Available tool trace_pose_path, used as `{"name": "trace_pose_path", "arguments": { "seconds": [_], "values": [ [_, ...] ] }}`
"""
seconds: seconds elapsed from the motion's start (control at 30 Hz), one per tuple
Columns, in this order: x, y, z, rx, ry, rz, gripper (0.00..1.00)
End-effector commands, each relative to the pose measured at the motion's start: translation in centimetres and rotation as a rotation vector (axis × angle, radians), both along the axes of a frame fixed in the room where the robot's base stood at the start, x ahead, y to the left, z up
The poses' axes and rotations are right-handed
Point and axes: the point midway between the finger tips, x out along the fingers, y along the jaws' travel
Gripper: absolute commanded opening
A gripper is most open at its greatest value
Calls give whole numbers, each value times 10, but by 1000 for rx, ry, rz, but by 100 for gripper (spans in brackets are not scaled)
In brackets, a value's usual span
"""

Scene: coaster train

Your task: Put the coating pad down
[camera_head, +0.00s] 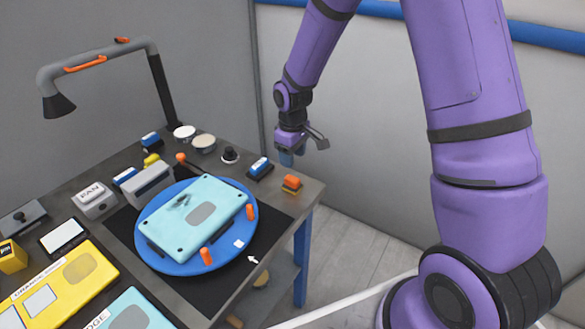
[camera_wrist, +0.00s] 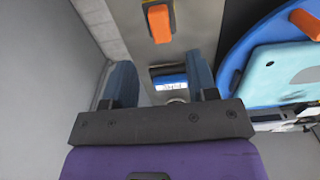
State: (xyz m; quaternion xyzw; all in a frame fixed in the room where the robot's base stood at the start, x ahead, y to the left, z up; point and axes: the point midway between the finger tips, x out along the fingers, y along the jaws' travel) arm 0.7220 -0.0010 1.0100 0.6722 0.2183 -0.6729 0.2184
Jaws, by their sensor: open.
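My gripper (camera_head: 289,157) is open, above the back right edge of the table. In the wrist view its two blue fingers (camera_wrist: 162,80) stand apart with a blue-and-white block (camera_wrist: 172,84) seen in the gap between them. That block, with a dark base, sits on the table in the head view (camera_head: 260,167), just below and left of my gripper; nothing shows it being held. An orange-topped block (camera_head: 291,184) stands at the table corner and also shows in the wrist view (camera_wrist: 160,23). I cannot tell for sure which of these is the coating pad.
A light-blue panel (camera_head: 178,232) lies on a round blue turntable (camera_head: 147,216) with orange clamps. A black knob (camera_head: 230,154), pale round tins (camera_head: 203,142) and a grey lamp arm (camera_head: 100,58) stand behind. The floor right of the table is clear.

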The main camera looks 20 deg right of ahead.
Motion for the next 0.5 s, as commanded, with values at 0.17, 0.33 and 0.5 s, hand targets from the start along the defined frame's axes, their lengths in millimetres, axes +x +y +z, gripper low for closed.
{"name": "trace_pose_path", "arguments": {
  "seconds": [0.17,0.33,0.5],
  "values": [
    [1,1,21,0,-2,0,53],
    [0,1,27,0,0,1,53],
    [-2,-1,37,-2,-11,-8,53]
  ]
}}
